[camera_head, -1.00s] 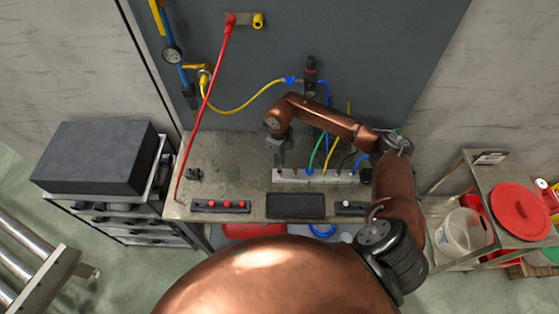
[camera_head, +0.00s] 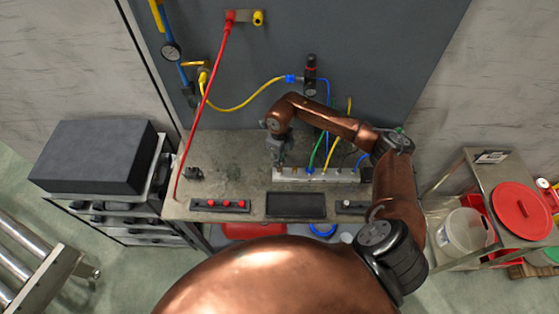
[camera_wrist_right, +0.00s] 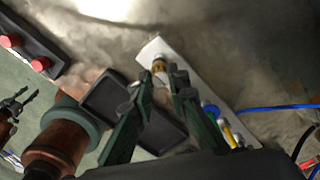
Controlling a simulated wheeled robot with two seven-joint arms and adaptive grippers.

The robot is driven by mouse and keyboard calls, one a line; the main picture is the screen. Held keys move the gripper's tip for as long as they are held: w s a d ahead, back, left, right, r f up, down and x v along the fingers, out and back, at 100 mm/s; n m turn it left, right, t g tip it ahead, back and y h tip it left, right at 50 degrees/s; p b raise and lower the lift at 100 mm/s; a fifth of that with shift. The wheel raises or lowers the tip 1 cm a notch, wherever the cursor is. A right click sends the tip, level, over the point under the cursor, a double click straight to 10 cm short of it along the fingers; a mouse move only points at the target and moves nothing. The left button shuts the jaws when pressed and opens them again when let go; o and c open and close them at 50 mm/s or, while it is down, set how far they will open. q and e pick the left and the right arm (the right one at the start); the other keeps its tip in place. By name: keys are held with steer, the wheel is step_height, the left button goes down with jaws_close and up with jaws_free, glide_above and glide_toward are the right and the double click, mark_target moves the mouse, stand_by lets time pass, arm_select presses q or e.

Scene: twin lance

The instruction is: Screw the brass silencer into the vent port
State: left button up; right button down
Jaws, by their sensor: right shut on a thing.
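My right gripper (camera_head: 278,160) is over the left end of the pale manifold block (camera_head: 318,175) on the bench. In the right wrist view its fingers (camera_wrist_right: 168,82) are shut on the small brass silencer (camera_wrist_right: 158,66), which lines up with the end of the block (camera_wrist_right: 151,49). The vent port is hidden under the silencer and fingers, and I cannot tell whether the threads are engaged. What looks like my left gripper (camera_wrist_right: 15,104) shows small and dark at the left edge of the right wrist view; its opening is unclear.
Green, yellow and blue hoses rise from the block near my right arm. A red hose (camera_head: 208,97) slants down to the bench's left side. A dark tray (camera_head: 296,205) and a red-button panel (camera_head: 221,205) lie along the front edge.

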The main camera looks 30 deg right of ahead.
steer(key=shift+f+b, duration=0.45)
steer(key=shift+f, duration=0.25)
steer(key=c, duration=1.8)
jaws_free()
steer(key=shift+r, duration=0.15)
step_height(320, 180, up, 12)
steer(key=shift+a, duration=0.1)
steer(key=shift+c, duration=0.2)
